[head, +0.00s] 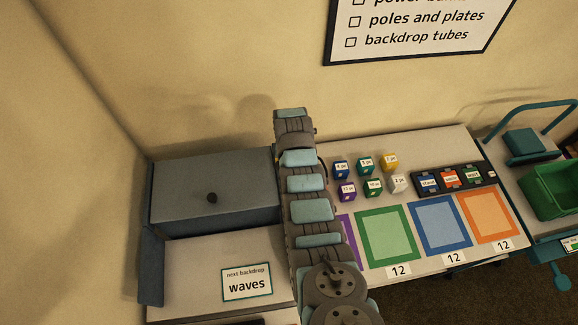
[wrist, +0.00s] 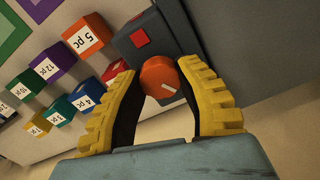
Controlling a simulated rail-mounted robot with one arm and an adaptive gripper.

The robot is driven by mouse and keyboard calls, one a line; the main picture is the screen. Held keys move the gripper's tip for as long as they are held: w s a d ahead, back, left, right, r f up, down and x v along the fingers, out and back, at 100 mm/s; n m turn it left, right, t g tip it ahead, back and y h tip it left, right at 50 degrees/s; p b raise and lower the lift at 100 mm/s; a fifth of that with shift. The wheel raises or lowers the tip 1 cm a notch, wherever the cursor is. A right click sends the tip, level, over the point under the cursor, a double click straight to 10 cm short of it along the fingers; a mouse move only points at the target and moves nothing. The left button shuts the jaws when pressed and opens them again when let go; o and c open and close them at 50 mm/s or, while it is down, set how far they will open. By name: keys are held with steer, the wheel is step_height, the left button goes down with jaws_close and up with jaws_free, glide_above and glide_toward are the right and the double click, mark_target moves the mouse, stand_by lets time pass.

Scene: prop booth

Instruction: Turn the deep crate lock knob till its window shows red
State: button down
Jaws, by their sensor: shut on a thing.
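In the wrist view my gripper (wrist: 163,80) has its two yellow ribbed fingers closed on the round orange lock knob (wrist: 160,78), one on each side. The knob has a white pointer line slanting across its face. The knob sits on a dark lock housing (wrist: 167,38). The small square window (wrist: 140,37) on that housing shows red. The grey crate wall (wrist: 235,35) stands beside the housing. In the head view the blue-grey crate (head: 212,218) stands at the left of the table, with a small dark round handle on top. My arm hides the knob and gripper there.
Several numbered cubes (head: 365,163) stand right of my arm; they show at the left of the wrist view. A dark tray (head: 455,190) and coloured squares (head: 385,238) lie beyond. A "waves" card (head: 247,284) lies in front of the crate. A green bin (head: 553,195) is far right.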

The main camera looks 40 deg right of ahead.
steer(key=shift+f+m+b, duration=0.1)
steer(key=shift+m+b, duration=0.9)
steer(key=shift+m, duration=0.9)
steer(key=c, duration=0.6)
jaws_free()
steer(key=shift+r, duration=3.8)
